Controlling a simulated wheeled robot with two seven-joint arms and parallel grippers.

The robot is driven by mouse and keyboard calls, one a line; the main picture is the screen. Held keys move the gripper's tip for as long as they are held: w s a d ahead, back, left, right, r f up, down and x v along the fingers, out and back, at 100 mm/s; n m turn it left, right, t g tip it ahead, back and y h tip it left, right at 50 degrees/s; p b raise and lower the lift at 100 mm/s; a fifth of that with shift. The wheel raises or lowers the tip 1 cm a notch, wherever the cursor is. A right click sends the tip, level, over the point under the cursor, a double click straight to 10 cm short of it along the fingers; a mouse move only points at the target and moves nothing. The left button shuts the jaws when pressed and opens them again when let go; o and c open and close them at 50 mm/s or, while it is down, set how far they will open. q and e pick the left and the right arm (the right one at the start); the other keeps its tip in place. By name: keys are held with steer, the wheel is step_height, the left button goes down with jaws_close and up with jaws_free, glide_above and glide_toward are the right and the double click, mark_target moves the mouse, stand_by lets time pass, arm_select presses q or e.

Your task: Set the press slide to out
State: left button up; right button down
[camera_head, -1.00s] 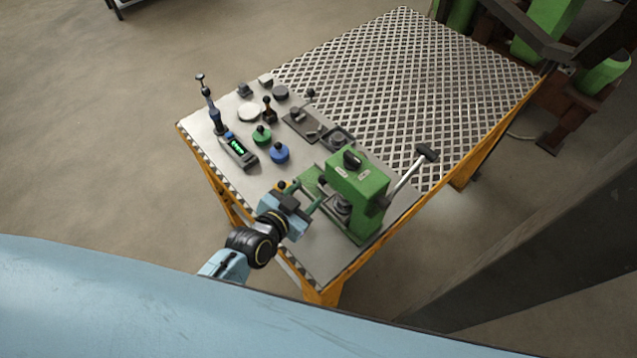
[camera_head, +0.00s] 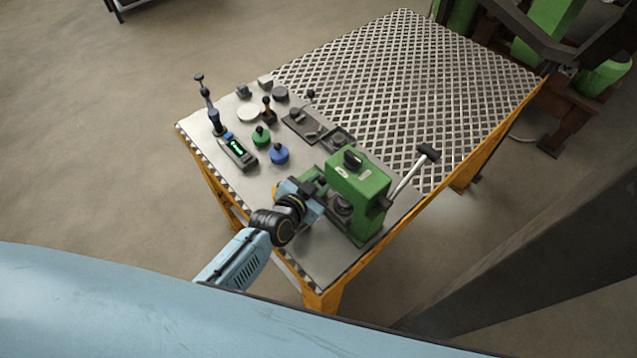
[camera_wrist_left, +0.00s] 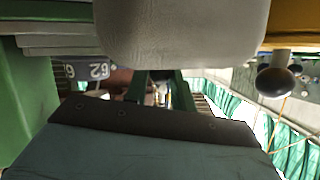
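The green press (camera_head: 357,190) stands on the near end of the table, with a black knob on top. A lever with a dark head (camera_head: 428,152) sticks out at its right. My left gripper (camera_head: 318,188) is at the press's left side, at table height. Its fingers are mostly hidden in the head view. In the left wrist view two green fingers (camera_wrist_left: 160,90) stand apart with a gap and nothing clear between them. The press's green side (camera_wrist_left: 30,105) is at the left there. I cannot make out the slide's position. My right gripper is out of view.
A blue knobbed piece (camera_head: 279,154), a green knobbed piece (camera_head: 261,136) and a device with a green display (camera_head: 238,150) lie left of the press. A dark tray (camera_head: 303,125) lies behind. The perforated tabletop (camera_head: 410,85) beyond is clear. A dark post (camera_head: 530,235) rises at the right.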

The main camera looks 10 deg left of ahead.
arm_select(q)
jaws_close()
steer(key=shift+w+a+b, duration=0.3)
steer(key=shift+w+a, duration=0.25)
steer(key=shift+a, duration=0.3)
steer(key=shift+w+a+b, duration=0.25)
steer(key=shift+w+a, duration=0.3)
steer(key=shift+a, duration=0.25)
steer(key=o, duration=0.6)
jaws_free()
steer(key=shift+s, duration=0.15)
steer(key=p+v, duration=0.2)
steer(key=v, duration=1.1)
steer(key=shift+r, duration=0.1)
